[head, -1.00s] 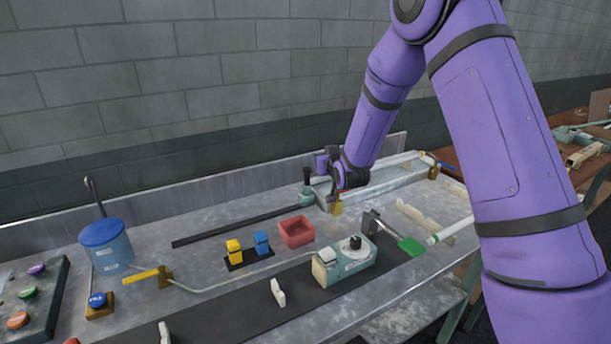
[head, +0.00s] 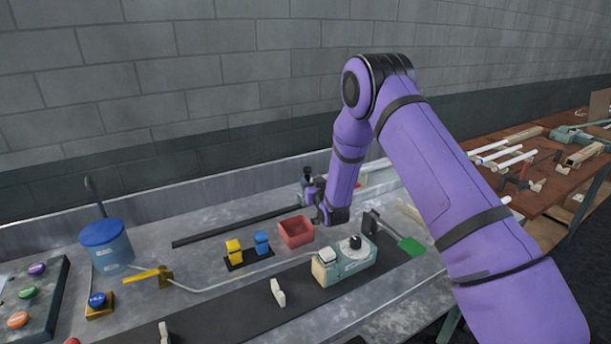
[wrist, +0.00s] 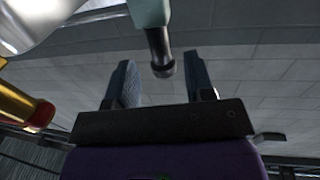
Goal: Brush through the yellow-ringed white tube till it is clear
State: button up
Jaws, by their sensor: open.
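My gripper (wrist: 161,88) is open, with its two dark fingers apart in the wrist view. A teal piece with a black stem (wrist: 160,50) shows just beyond and between the fingertips; I see no grip on it. The same teal-and-black piece (head: 308,178) stands upright at the back of the bench in the head view, beside my gripper, which is partly hidden by my wrist. The yellow-ringed white tube cannot be made out now in the head view; my arm covers the back right of the bench. A shiny gold and red piece (wrist: 20,105) is at the left of the wrist view.
A red open box (head: 296,231) is just left of my wrist. A green-grey device (head: 344,262) stands in front. Yellow and blue blocks (head: 248,250), a blue-lidded pot (head: 103,245) and a black bar (head: 240,226) lie further left. White tubes (head: 495,152) rest on the right-hand table.

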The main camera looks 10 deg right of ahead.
aim_at(308, 178)
jog(key=shift+w+a, duration=0.15)
jog(key=shift+w, duration=1.45)
jog(key=shift+w+a, duration=0.15)
jog(key=shift+w, duration=1.4)
grip_shut()
